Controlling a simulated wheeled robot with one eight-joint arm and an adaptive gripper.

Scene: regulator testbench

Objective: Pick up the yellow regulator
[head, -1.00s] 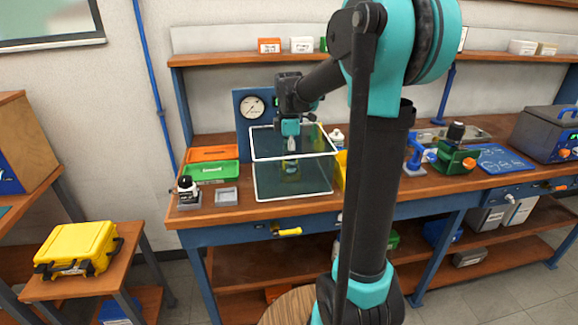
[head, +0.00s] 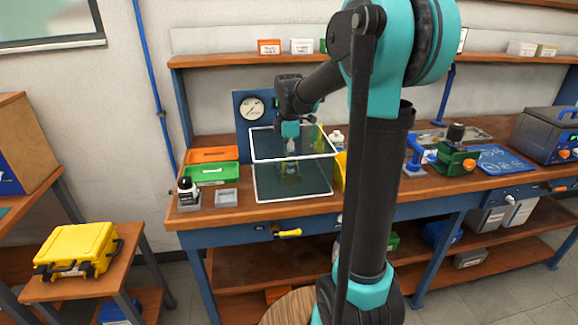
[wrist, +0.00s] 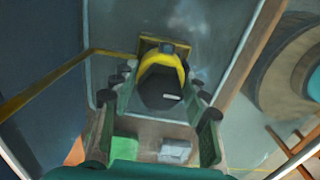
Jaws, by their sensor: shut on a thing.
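The yellow regulator (wrist: 163,70) shows in the wrist view as a yellow ring-like body with a dark, blunt front. It sits between the two dark green fingers of my gripper (wrist: 162,112), which is shut on it. In the head view my gripper (head: 291,150) points down at a clear-walled enclosure with white edges (head: 294,200) on the bench. The regulator (head: 291,168) shows there only as a dim yellowish patch below the fingers, behind the clear panel. Whether its base touches the surface below is hard to tell.
A pressure gauge (head: 252,109) stands on a blue panel behind the enclosure. A yellow case (head: 77,250) rests on a side table.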

